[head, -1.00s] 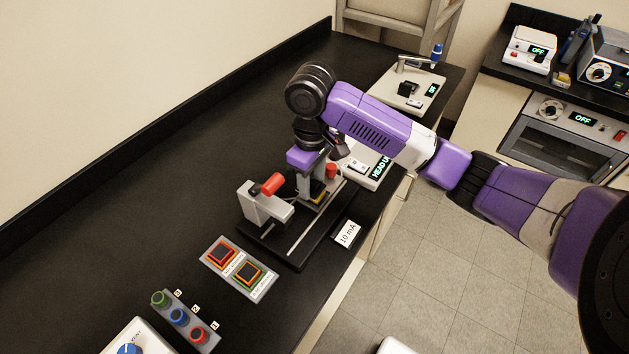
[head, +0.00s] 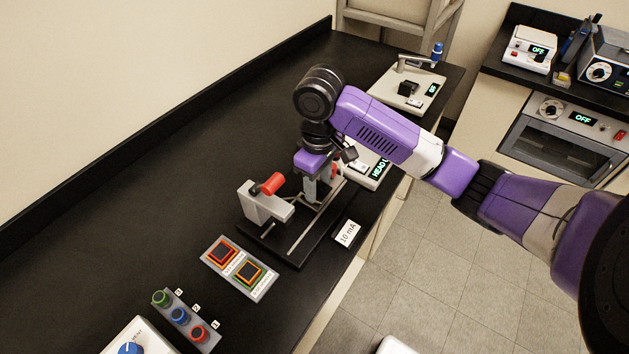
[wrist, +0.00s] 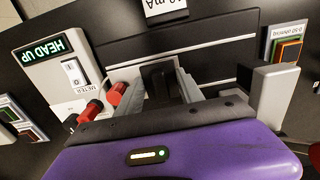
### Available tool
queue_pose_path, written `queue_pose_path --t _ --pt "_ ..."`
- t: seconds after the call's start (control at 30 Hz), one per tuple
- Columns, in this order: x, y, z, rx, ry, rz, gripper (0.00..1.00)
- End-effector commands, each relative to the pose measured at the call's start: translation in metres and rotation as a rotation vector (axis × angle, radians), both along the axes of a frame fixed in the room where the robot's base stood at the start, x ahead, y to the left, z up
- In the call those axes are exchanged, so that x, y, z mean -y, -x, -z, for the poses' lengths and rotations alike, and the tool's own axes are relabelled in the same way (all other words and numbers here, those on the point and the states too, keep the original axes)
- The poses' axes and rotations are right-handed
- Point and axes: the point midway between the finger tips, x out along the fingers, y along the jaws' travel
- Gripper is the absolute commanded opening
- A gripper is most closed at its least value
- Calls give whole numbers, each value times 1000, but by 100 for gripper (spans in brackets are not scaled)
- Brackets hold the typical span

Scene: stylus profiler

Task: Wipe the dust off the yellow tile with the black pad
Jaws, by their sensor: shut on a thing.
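My gripper (head: 318,192) points down over the black rail base on the bench. In the wrist view its two grey fingers (wrist: 160,92) are shut on a black block (wrist: 159,76), which looks like the black pad. The pad's lower face and what lies under it are hidden. I cannot make out the yellow tile in either current view; the gripper and the fixture cover that spot.
A grey post with a red knob (head: 270,184) stands left of my gripper. A panel with two framed squares (head: 240,268) lies in front. The HEAD UP meter (head: 365,164) is close behind, and a 10 mA card (head: 347,234) lies right. The bench is clear at left.

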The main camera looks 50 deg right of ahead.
Motion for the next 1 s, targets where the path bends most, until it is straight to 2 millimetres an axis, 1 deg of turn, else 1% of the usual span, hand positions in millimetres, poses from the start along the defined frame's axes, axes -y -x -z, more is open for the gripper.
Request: queue_pose_path --t 0.17,0.47,1.0 --pt "0 5 0 -1 -1 1 0" --pt "0 5 0 -1 -1 0 0" --pt "-1 -12 0 0 -1 0 0"
